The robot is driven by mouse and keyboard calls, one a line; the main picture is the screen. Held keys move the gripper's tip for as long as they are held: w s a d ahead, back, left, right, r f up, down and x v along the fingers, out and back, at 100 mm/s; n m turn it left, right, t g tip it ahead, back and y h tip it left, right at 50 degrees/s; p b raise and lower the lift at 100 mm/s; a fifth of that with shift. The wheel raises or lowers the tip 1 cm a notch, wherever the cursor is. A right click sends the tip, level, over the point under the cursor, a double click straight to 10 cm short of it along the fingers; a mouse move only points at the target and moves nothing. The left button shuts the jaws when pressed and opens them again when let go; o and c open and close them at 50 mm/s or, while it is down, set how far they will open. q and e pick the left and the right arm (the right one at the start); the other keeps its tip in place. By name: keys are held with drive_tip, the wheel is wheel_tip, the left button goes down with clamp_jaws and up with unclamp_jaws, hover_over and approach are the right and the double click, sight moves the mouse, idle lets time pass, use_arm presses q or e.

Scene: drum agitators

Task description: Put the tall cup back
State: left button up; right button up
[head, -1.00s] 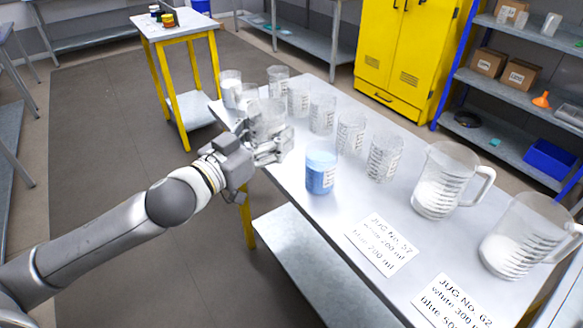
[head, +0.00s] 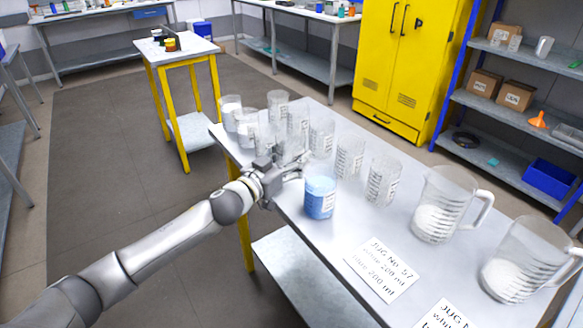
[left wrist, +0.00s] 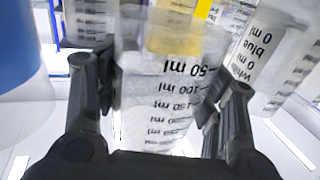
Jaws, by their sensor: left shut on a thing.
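My left gripper (head: 280,178) is over the near-left part of the grey table (head: 350,222), shut on a clear graduated cup (head: 291,150). In the left wrist view the held cup (left wrist: 160,105), with black ml marks, is between the two fingers. The gripper hides part of it in the head view, and I cannot tell whether its base touches the table. A cup with blue contents (head: 320,192) stands close to the right of the gripper. My right gripper is not in view.
Clear cups stand behind and to the right, including a right-hand one (head: 382,180). Two cups with white contents, one at the far left (head: 231,112), stand at the left end. Two handled jugs (head: 447,205) and paper labels (head: 381,269) are on the right.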

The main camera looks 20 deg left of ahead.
use_arm(q)
drive_tip(key=shift+w+f, duration=0.2)
drive_tip(key=shift+f, duration=1.65)
drive_tip(key=shift+f+b, duration=0.15)
drive_tip(key=shift+b, duration=0.15)
drive_tip(key=o, duration=1.3)
drive_tip(key=shift+c, duration=0.2)
